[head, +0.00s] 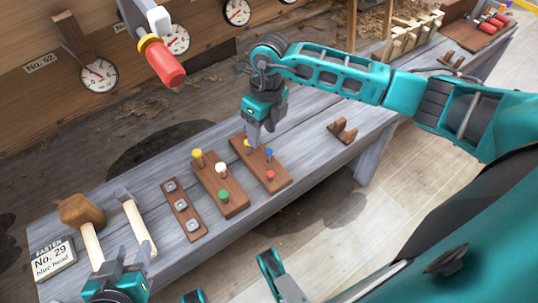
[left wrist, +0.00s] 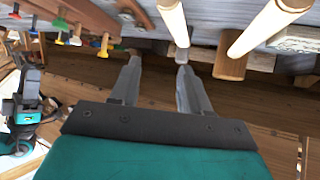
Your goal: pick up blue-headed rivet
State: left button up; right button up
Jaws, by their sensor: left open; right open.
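The blue-headed rivet (head: 268,152) stands upright in the right-hand wooden block (head: 276,184), between a yellow-orange-headed rivet (head: 247,144) and a red-headed rivet (head: 270,175). My right gripper (head: 255,143) is open and points down over the far part of this block, with its fingertips just left of the blue head. The rivet looks free of the fingers. My left gripper (head: 126,258) is open and empty at the bottom left, by the tool handles; its fingers also show in the left wrist view (left wrist: 155,78).
A second block (head: 233,196) holds yellow, white and green-headed rivets. Bare bench (head: 310,140) lies right of the blocks.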

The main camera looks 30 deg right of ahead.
aim_at(269, 151)
jog(key=shift+h, duration=0.6)
jog(key=d+f, duration=0.1)
jog(key=f, duration=0.1)
jog(key=f+b, duration=0.1)
jog(key=f, duration=0.1)
jog(key=w+d+f+b, duration=0.1)
jog(key=f, duration=0.1)
jog(key=shift+d+f, duration=0.15)
jog(key=shift+d, duration=0.15)
jog(key=shift+f, duration=0.45)
jog(key=f+b, duration=0.2)
jog(key=f, duration=0.3)
jog(key=shift+a, duration=0.2)
jog(key=shift+f, duration=0.15)
pick_arm(q)
jog(key=shift+w+d+f, duration=0.15)
jog(key=shift+d+f, duration=0.25)
jog(key=shift+f, duration=0.1)
jog(key=shift+w+d+f, duration=0.15)
jog(key=shift+d+f, duration=0.2)
jog(key=shift+f, duration=0.15)
jog(key=shift+w+a, duration=0.1)
jog(key=shift+a, duration=0.05)
pick_arm(e)
grip_shut()
